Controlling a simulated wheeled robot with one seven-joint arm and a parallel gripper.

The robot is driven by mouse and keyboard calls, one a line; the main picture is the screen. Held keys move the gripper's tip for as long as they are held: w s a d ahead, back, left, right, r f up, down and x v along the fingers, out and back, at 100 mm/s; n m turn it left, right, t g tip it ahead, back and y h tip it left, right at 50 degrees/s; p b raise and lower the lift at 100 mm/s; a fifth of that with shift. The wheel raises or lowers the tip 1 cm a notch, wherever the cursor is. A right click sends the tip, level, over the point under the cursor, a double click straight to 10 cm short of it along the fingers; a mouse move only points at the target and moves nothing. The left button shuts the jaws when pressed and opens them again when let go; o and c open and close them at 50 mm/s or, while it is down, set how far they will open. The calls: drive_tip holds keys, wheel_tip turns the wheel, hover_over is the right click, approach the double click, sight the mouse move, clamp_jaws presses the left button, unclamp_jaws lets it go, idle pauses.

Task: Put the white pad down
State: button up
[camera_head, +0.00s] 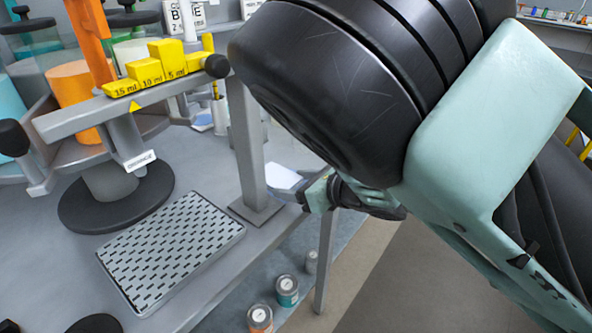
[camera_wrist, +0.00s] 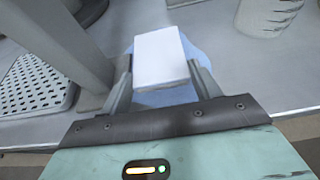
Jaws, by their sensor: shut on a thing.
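The white pad (camera_wrist: 162,58) is a flat white block between the two fingers of my gripper (camera_wrist: 160,82) in the wrist view. My gripper is shut on it. A pale blue patch (camera_wrist: 190,92) shows under and around the pad in the wrist view; whether the pad touches it I cannot tell. In the head view the pad (camera_head: 284,177) shows partly, just left of my gripper (camera_head: 302,187), near the table's edge beside a grey post. My arm hides part of this area.
A grey post (camera_head: 247,145) stands close left of my gripper. A perforated tray (camera_head: 170,250) lies on the grey table (camera_head: 60,270). Yellow blocks (camera_head: 150,68) marked in ml sit on a bar above. Several small cans (camera_head: 287,290) stand below the table's edge. A white container (camera_wrist: 268,14) stands at right.

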drive_tip(key=shift+f, duration=0.1)
drive_tip(key=o, duration=1)
drive_tip(key=shift+r, duration=0.2)
drive_tip(key=shift+p+v, duration=1.65)
drive_tip(key=shift+v, duration=4.3)
